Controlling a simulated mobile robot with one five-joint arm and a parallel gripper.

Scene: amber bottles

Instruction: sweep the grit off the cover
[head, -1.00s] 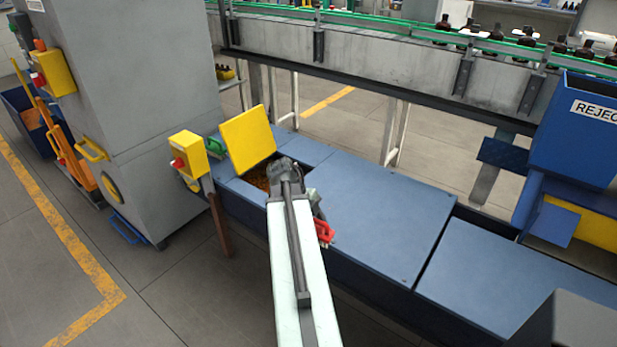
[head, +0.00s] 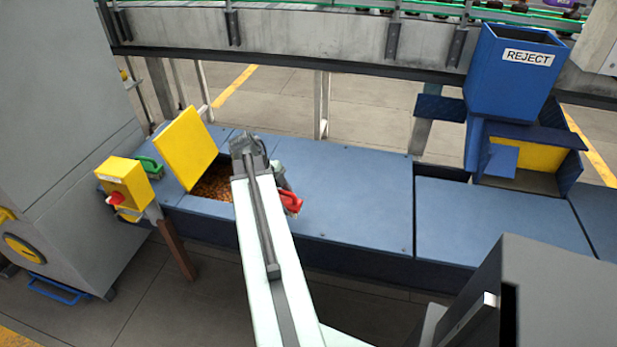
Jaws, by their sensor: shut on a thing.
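The blue cover (head: 350,205) is a long flat panel to the right of an open hatch. I cannot make out separate grit on it. My gripper (head: 284,189) is mostly hidden behind the upper part of my arm. It is shut on a red-handled thing (head: 291,203), which shows just right of the arm, over or on the cover's left part. Its lower end is hidden and I cannot tell whether it touches the cover.
The hatch opening (head: 212,186) holds orange-brown bits, with its yellow lid (head: 187,148) raised. A blue REJECT bin (head: 515,75) rises at right. A grey cabinet (head: 60,120) fills the left.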

